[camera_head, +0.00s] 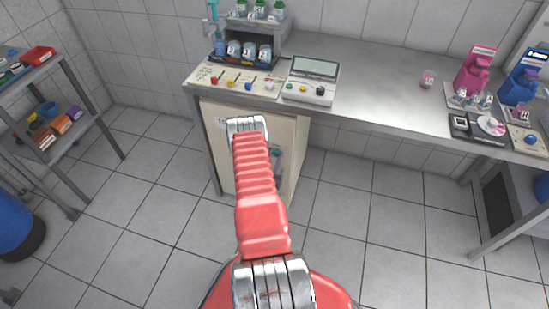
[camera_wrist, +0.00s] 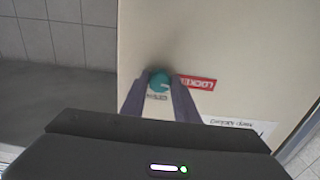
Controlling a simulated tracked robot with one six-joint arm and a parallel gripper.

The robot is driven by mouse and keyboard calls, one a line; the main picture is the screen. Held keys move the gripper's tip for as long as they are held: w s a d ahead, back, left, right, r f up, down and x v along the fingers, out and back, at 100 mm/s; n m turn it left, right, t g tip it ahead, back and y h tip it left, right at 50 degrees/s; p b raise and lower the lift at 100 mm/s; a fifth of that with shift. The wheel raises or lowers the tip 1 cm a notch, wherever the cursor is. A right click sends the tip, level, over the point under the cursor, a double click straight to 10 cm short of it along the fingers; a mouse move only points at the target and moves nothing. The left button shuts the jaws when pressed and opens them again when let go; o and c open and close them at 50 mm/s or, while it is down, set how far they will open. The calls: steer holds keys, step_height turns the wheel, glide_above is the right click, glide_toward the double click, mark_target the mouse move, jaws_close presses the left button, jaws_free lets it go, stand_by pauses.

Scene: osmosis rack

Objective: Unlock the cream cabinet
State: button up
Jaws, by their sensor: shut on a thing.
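The cream cabinet (camera_head: 294,150) stands under the grey table in the head view, and my arm covers the middle of it. Its pale face (camera_wrist: 220,45) fills much of the wrist view. A round teal knob (camera_wrist: 159,76) sits on that face. A red label reading "LOCKED" (camera_wrist: 199,83) is just right of the knob, partly behind a finger. My gripper (camera_wrist: 160,84) is shut on the teal knob, with one finger on each side. In the head view my arm hides most of the gripper and the knob.
The table (camera_head: 370,90) above the cabinet carries a panel with coloured knobs (camera_head: 238,82), a display device (camera_head: 312,80) and pink and blue machines at right. A shelf rack (camera_head: 72,62) stands at left. The tiled floor is clear around the cabinet.

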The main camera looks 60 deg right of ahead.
steer(key=m, duration=0.4)
steer(key=shift+w, duration=0.1)
steer(key=m, duration=0.4)
steer(key=shift+r, duration=0.1)
steer(key=m, duration=0.4)
steer(key=shift+m, duration=1.8)
steer(key=o, duration=1.1)
steer(key=shift+c, duration=0.2)
steer(key=shift+a, duration=0.15)
steer(key=s+a, duration=0.2)
steer(key=a, duration=1.1)
steer(key=shift+s+a, duration=0.15)
steer(key=shift+a, duration=0.05)
steer(key=shift+f, duration=0.2)
